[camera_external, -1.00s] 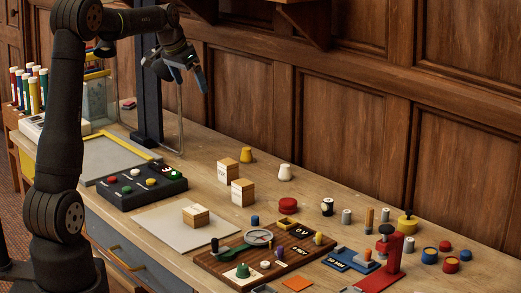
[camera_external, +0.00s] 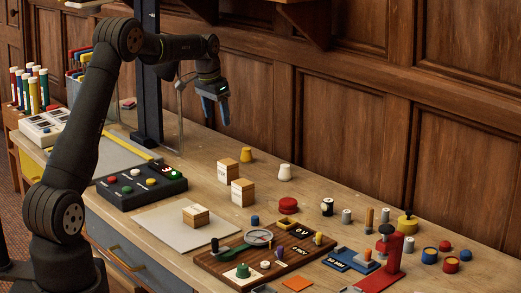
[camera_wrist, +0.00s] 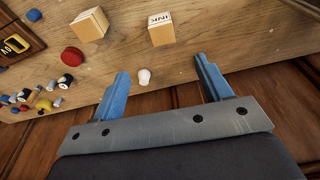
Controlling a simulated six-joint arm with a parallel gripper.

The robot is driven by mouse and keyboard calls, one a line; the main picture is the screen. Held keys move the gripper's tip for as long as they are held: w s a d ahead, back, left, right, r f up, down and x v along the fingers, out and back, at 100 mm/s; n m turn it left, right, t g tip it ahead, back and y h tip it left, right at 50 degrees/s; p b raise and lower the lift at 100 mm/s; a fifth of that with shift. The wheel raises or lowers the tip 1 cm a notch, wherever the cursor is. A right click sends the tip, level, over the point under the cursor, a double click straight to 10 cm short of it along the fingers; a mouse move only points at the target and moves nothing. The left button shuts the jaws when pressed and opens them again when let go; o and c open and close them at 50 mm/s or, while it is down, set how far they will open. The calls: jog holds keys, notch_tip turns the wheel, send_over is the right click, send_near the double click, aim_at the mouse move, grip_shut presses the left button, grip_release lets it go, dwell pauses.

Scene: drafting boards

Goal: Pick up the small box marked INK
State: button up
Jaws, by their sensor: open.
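The small box marked INK (camera_wrist: 161,28) is a light wooden block with a white label, seen at the top middle of the wrist view. In the external view it appears to be the rear block (camera_external: 228,171), though its lettering is too small to read there. A similar block (camera_external: 242,192) stands just in front and to its right; it is at the upper left of the wrist view (camera_wrist: 88,25). My gripper (camera_external: 217,108) is open and empty, well above the table near the wall. Its blue fingers (camera_wrist: 161,66) are apart, and the INK box shows beyond their tips.
A red disc (camera_external: 288,205) is to the right. A third block (camera_external: 196,215) sits on a pale sheet (camera_external: 160,227). A black button panel (camera_external: 140,187) is at left. The panelled wall (camera_external: 340,120) is behind.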

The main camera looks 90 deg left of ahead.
aim_at(228, 162)
jog(key=f, duration=0.4)
jog(key=w+a+f, duration=0.1)
jog(key=f, duration=0.4)
jog(key=w+a+f, duration=0.1)
jog(key=f, duration=0.4)
jog(key=shift+w, duration=0.15)
jog(key=shift+w+a+f, duration=0.1)
jog(key=shift+a+f, duration=0.05)
jog(key=shift+f, duration=0.7)
jog(key=shift+w+a+f, duration=0.15)
jog(key=shift+a+f, duration=0.05)
jog(key=shift+f, duration=0.6)
jog(key=shift+w+a+f, duration=0.1)
jog(key=shift+a+f, duration=0.05)
jog(key=shift+f, duration=0.7)
jog(key=c, duration=1.1)
jog(key=shift+r, duration=0.1)
